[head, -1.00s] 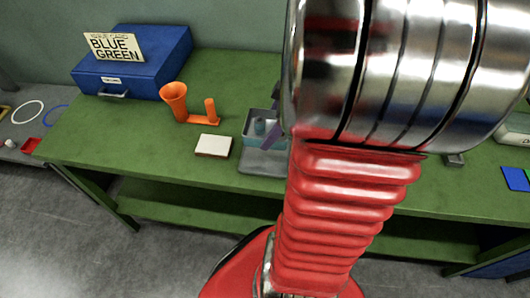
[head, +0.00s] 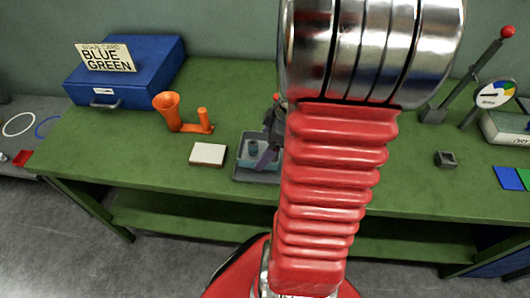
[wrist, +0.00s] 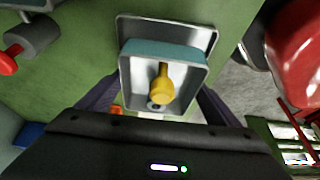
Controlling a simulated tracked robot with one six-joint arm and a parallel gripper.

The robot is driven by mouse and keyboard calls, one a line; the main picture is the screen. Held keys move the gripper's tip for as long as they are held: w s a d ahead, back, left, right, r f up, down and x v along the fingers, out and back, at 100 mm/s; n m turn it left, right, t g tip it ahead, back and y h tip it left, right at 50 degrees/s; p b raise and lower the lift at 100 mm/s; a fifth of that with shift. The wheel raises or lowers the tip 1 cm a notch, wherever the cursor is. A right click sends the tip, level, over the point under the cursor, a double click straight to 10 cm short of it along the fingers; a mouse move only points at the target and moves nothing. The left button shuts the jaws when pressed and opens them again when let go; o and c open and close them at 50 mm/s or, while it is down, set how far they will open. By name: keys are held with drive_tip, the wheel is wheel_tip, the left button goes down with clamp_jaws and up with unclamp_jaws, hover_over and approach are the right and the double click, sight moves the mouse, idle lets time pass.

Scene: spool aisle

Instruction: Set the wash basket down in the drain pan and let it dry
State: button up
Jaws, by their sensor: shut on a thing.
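The wash basket (wrist: 198,94) is a small grey open box with a teal band along one side and a yellow piece (wrist: 160,85) inside. My gripper (wrist: 158,90) is shut on it, with a dark purple finger on each side. The drain pan (wrist: 190,22) is a grey rimmed tray just beyond and beneath the basket in the wrist view. In the head view the pan (head: 243,178) stands on the green bench, and one purple finger shows over it. Whether the basket touches the pan's floor I cannot tell. My arm hides the right side of the pan.
A white block (head: 208,154) and an orange funnel stand (head: 190,124) are left of the pan on the green bench (head: 130,145). A blue box (head: 140,68) with a BLUE GREEN card (head: 108,57) stands back left.

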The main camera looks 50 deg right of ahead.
drive_tip(key=shift+f, duration=1.75)
drive_tip(key=o, duration=0.8)
drive_tip(key=shift+f, duration=0.1)
drive_tip(key=v, duration=1.2)
drive_tip(key=shift+a, duration=0.1)
